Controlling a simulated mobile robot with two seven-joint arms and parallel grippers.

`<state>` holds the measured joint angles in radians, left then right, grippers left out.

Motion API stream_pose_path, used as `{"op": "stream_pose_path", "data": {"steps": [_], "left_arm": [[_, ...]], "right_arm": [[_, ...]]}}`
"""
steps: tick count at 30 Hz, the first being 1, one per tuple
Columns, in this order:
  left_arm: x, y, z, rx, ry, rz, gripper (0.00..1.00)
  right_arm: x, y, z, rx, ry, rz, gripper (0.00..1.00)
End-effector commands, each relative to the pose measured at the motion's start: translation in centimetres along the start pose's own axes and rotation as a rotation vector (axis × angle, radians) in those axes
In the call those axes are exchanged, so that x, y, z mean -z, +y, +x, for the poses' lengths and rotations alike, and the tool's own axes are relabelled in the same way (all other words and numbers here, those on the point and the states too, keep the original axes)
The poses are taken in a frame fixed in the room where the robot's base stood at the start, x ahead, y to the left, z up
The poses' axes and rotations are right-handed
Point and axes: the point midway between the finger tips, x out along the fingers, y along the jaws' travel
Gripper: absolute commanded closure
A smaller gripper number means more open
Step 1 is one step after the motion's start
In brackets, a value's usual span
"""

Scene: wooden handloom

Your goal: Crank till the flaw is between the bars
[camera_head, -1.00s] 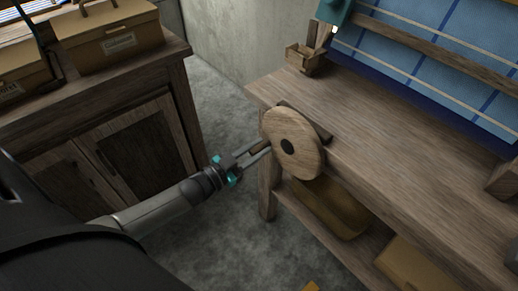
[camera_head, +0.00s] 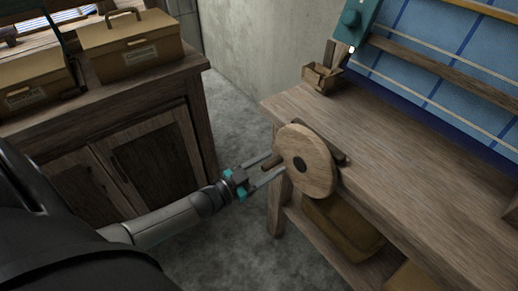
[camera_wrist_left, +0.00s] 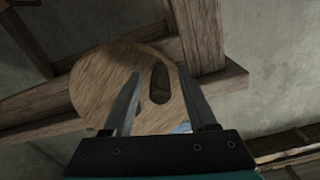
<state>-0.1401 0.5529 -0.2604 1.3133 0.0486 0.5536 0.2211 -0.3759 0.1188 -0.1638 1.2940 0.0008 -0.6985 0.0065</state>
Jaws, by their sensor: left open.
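The crank is a round wooden disc (camera_head: 318,165) with a dark hub, on the front of the loom's wooden bench. Its peg handle (camera_head: 272,162) sticks out on the left side; the wrist view shows the peg (camera_wrist_left: 159,86) end-on against the disc (camera_wrist_left: 105,85). My left gripper (camera_head: 273,168) is open at the peg, with the peg between its fingers in the wrist view (camera_wrist_left: 160,82); contact cannot be told. Blue checked cloth (camera_head: 410,45) stands behind the bench, crossed by wooden bars (camera_head: 430,70). I cannot make out a flaw. My right gripper is out of view.
A teal device (camera_head: 354,22) with a small light sits at the cloth's left edge. A small wooden box (camera_head: 322,78) is on the bench (camera_head: 375,135). A cabinet (camera_head: 150,150) with tan boxes stands left. Bare floor lies between.

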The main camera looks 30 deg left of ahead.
Motion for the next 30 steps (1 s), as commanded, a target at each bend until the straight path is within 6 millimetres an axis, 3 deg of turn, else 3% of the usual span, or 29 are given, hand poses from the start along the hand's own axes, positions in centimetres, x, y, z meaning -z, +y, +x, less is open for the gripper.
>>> {"op": "stream_pose_path", "data": {"steps": [3, 8, 24, 30], "left_arm": [[0.0, 0.0, -0.8, 0.0, -0.003, 0.0, 0.42], [0.1, 0.0, -3.0, -0.001, -0.005, 0.0, 0.42], [0.1, -0.1, -13.2, 0.0, -0.003, 0.0, 0.42], [0.0, -0.1, -14.9, 0.0, -0.001, 0.001, 0.42]], "right_arm": [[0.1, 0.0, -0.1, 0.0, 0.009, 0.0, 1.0], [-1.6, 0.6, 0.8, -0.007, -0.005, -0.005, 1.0], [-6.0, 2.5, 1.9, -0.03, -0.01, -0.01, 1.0], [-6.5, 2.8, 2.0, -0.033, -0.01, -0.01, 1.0]]}}
